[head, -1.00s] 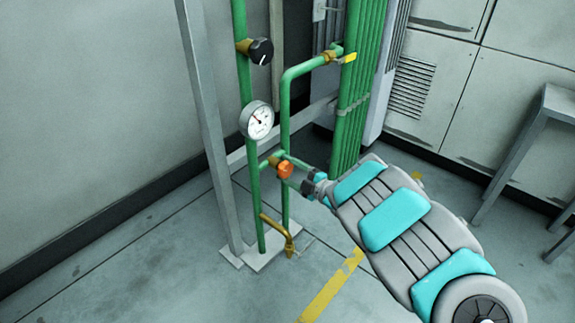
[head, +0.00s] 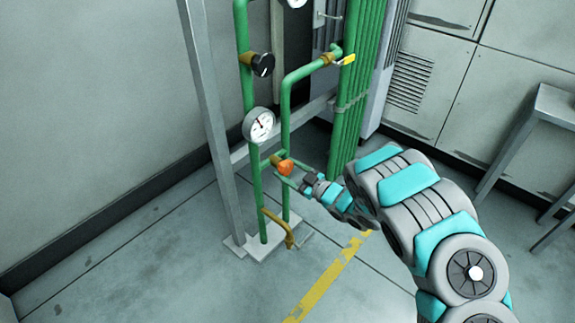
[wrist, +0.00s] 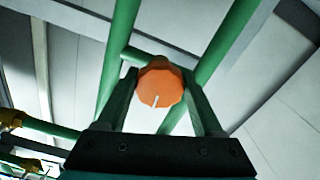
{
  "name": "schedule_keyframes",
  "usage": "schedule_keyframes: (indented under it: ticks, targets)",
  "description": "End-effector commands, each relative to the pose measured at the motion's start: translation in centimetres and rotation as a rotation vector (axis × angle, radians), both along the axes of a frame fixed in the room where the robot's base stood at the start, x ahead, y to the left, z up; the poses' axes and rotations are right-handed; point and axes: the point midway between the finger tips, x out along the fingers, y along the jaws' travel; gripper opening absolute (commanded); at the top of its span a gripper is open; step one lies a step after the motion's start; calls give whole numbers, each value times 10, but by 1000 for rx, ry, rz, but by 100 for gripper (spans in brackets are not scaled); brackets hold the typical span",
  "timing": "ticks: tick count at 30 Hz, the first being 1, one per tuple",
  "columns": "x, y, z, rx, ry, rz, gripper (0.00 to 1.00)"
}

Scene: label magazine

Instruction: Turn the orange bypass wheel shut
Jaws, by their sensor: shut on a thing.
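The orange bypass wheel (head: 286,167) sits on a short brass-coloured valve on the green crosspipe, low between two upright green pipes. My gripper (head: 295,172) reaches it from the right in the head view. In the wrist view the orange wheel (wrist: 160,84) lies between my two dark fingers, one on each side, and my gripper is shut on it. A white pointer line on the wheel's face points down and slightly left in that view. The fingers hide part of the wheel's sides.
A round gauge (head: 260,125) and a black knob (head: 263,65) are above on the left pipe. A yellow-handled valve (head: 345,60) is upper right, a brass-coloured bent pipe (head: 280,228) below. A grey post (head: 208,130) stands left. A metal table (head: 540,125) stands right.

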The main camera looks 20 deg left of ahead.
Motion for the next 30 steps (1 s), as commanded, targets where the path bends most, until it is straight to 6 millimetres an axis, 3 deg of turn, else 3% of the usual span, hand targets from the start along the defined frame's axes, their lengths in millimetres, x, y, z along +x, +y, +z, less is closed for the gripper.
schedule_keyframes:
  ticks: [23,24,30]
  targets:
    - [0,-1,-1,36,90,-2,13]
    - [0,-1,-1,36,90,-2,73]
    - [0,0,-1,36,89,-1,95]
